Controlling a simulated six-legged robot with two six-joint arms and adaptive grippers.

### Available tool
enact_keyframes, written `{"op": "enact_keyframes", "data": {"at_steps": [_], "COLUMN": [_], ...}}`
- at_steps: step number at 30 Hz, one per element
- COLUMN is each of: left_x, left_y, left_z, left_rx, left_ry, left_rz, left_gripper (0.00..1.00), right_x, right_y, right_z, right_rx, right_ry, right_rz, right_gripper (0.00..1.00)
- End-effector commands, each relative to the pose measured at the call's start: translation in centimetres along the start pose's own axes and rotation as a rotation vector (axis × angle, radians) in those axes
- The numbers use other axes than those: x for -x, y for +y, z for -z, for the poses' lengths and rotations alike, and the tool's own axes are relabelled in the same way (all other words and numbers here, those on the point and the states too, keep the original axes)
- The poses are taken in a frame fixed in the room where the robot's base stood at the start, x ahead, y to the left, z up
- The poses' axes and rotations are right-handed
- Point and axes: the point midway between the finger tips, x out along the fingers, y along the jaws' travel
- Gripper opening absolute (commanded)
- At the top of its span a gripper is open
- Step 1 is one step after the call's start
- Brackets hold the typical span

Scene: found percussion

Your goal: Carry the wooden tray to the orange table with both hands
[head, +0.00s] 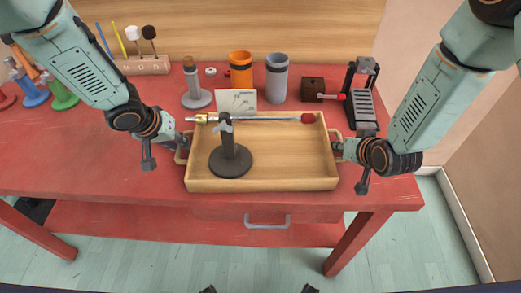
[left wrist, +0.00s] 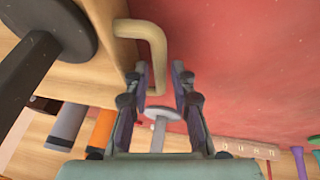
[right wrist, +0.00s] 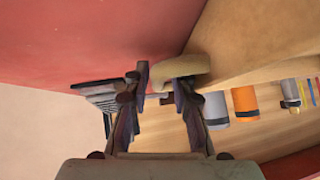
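The wooden tray (head: 285,180) lies on the red table (head: 100,165), with a handle at each short end. A dark stand with a round base (head: 230,160) stands in it, and a red-headed rod (head: 270,119) spans its far side. My left gripper (head: 184,146) is at the left handle; in the left wrist view its fingers (left wrist: 156,85) are apart, with the handle (left wrist: 150,38) end between them. My right gripper (head: 340,148) is at the right handle; in the right wrist view its fingers (right wrist: 160,82) are apart, with the handle (right wrist: 185,70) at the tips. No orange table is seen.
Behind the tray stand a white card (head: 236,99), an orange cup (head: 239,70), a grey cup (head: 277,78) and a small metal stand (head: 194,85). A brown block (head: 312,90) and a black rack (head: 362,98) are back right. Open floor (head: 180,262) lies in front.

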Motion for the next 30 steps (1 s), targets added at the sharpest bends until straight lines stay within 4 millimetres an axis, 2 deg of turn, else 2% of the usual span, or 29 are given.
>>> {"op": "enact_keyframes", "data": {"at_steps": [11, 20, 30], "left_x": [-0.38, -0.37, -0.36], "left_y": [0.02, 0.02, 0.02], "left_z": [0.01, 0.01, 0.03], "left_rx": [0.000, 0.000, 0.000], "left_ry": [0.001, 0.001, 0.001], "left_rz": [0.000, 0.000, 0.000], "left_gripper": [0.24, 0.00, 0.00], "right_x": [-0.39, -0.38, -0.37], "right_y": [0.00, 0.00, 0.00], "right_z": [-0.04, -0.03, -0.09], "right_rx": [-0.001, -0.001, 0.000], "right_ry": [-0.001, -0.001, -0.002], "right_rz": [0.000, 0.000, 0.000], "right_gripper": [0.24, 0.00, 0.00]}}
